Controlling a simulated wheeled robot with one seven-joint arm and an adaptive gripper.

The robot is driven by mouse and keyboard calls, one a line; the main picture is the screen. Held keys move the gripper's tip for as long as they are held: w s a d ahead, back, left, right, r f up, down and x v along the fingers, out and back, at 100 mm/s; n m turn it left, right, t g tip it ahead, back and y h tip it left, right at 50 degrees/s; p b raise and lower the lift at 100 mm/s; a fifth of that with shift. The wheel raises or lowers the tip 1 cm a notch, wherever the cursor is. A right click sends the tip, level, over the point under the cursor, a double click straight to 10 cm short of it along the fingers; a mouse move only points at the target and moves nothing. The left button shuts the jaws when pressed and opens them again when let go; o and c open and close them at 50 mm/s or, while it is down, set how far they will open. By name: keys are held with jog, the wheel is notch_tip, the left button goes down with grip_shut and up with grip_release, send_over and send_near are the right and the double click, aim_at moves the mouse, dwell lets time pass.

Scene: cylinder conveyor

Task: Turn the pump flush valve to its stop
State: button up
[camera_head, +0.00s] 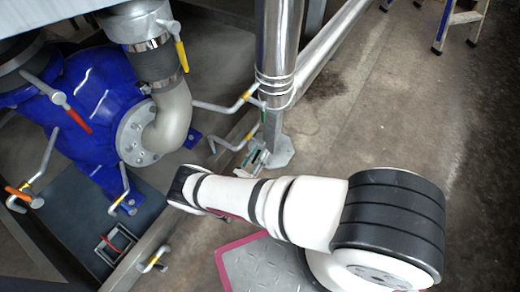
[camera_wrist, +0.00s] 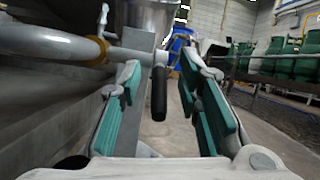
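The blue pump (camera_head: 85,75) stands at the left in the head view, with a grey elbow pipe and several handles around it. I cannot tell which handle is the pump flush valve. A bent grey handle with a yellow band (camera_head: 245,138) is close to my gripper (camera_head: 255,157), at the foot of the steel post. In the wrist view my gripper (camera_wrist: 160,75) is open, its teal pads well apart. A black-tipped lever (camera_wrist: 160,92) shows between the fingers, apparently untouched. A grey pipe with a yellow band (camera_wrist: 97,47) is at the upper left. Lever depth is unclear.
A steel post (camera_head: 278,60) with a foot plate stands beside my gripper. Other handles are yellow (camera_head: 181,55), red (camera_head: 72,110) and orange (camera_head: 18,194). Green cylinders (camera_wrist: 285,58) stand at the back right.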

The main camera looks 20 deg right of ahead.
jog(key=shift+s+a+f, duration=0.2)
jog(key=shift+s, duration=0.05)
jog(key=s+a, duration=0.7)
jog(key=a, duration=0.3)
